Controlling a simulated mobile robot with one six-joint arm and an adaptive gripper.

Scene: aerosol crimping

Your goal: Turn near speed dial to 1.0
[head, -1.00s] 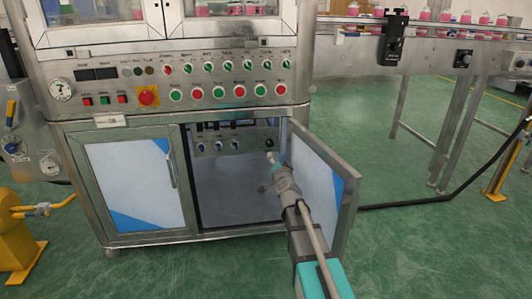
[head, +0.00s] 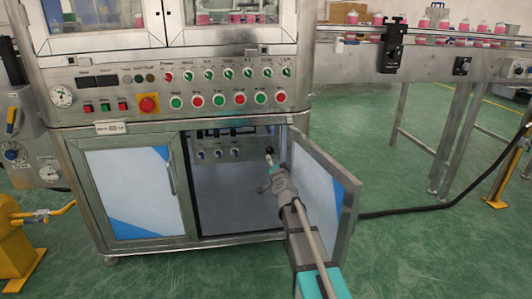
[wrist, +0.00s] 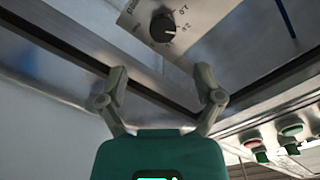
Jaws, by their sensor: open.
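The near speed dial (wrist: 163,28) is a round black knob with a pale pointer mark, on a metal plate with printed numbers at the top of the wrist view. The numbers are tilted and too blurred to read surely, so I cannot tell its setting. In the head view a black knob (head: 269,150) shows at the right end of the panel inside the open cabinet. My gripper (wrist: 162,72) is open and empty, its fingers apart and pointing at the dial, not around it. In the head view my gripper (head: 268,162) is just below and in front of that knob, partly covering its surroundings.
The open cabinet door (head: 325,195) stands close on the right of my arm. The button panel (head: 210,85) is above the opening. A conveyor (head: 430,62) with another dial (head: 461,66) is at right.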

